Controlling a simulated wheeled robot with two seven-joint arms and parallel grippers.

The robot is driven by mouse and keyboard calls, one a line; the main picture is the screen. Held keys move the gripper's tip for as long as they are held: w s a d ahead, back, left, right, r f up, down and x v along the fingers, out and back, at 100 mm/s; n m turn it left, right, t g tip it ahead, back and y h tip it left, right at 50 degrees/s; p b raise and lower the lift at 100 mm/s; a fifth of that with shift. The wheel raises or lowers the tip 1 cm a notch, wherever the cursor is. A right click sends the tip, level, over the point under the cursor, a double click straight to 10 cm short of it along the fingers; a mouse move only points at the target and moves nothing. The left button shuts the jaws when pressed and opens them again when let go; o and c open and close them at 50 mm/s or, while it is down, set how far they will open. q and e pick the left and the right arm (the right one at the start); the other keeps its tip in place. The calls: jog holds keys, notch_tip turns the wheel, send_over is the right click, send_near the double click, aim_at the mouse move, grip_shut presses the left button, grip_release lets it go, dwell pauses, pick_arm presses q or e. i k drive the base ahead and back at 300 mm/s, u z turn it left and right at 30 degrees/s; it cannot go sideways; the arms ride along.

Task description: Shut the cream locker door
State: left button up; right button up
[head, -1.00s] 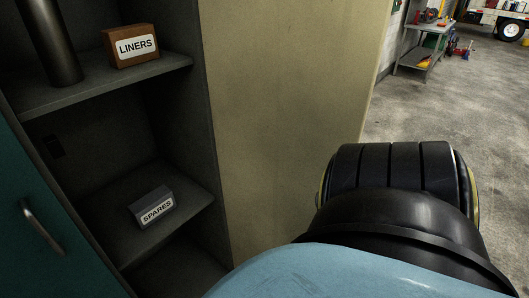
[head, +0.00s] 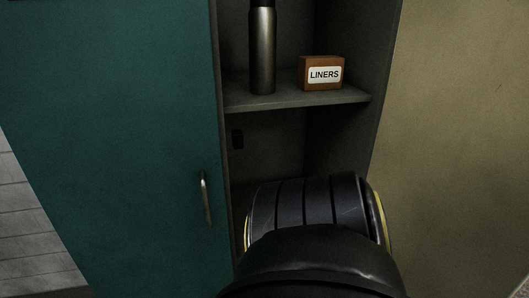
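The cream door (head: 465,120) fills the right side of the head view as a large plain panel. It stands open beside the open locker compartment, whose shelf (head: 300,101) and dark inside are exposed. No handle shows on the part of the cream door in view. A thick black link of my own arm covers the lower middle and hides the bottom of the compartment. Neither gripper is in view.
A teal door (head: 140,130) with a metal handle (head: 206,199) is at the left of the opening. On the shelf stand a metal flask (head: 262,52) and a brown box labelled LINERS (head: 321,74). A pale brick wall (head: 30,220) shows at far left.

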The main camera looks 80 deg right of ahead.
aim_at(449, 170)
jog(key=u, duration=0.25)
jog(key=k, duration=2.35)
jog(key=z, duration=1.9)
jog(key=i, duration=0.55)
